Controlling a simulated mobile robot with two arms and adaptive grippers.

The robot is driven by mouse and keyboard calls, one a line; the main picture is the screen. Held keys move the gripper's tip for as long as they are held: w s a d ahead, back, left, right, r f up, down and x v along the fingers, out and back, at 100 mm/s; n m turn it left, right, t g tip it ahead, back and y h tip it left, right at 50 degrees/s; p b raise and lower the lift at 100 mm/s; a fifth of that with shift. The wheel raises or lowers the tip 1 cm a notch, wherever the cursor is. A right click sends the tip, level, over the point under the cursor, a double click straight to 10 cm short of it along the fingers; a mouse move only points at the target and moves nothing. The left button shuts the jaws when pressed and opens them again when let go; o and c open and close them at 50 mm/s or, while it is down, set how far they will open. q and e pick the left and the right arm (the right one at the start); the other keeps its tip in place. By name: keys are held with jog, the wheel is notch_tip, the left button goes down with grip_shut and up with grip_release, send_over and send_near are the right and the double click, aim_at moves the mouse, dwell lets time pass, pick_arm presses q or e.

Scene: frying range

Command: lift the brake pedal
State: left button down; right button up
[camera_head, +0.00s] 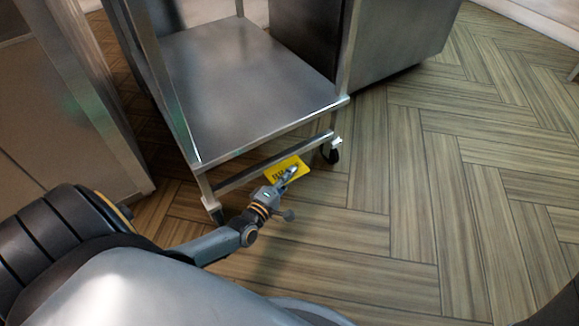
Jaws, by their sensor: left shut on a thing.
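The brake pedal (302,171) is a small yellow plate with dark lettering. It sits low at the front of a steel trolley (250,85), under its lower shelf and near the floor. My left gripper (290,173) reaches in from the lower left and is shut on the pedal. Its fingers cover part of the plate and some of the lettering. My right gripper is out of view.
The trolley stands on casters; the front right caster (331,151) and front left caster (216,212) show. Steel cabinets stand to the left (60,110) and behind right (395,40). The wood-patterned floor (430,190) on the right is clear.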

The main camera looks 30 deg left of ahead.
pick_arm(q)
jog(key=c, duration=1.4)
grip_release()
jog(key=s, duration=1.2)
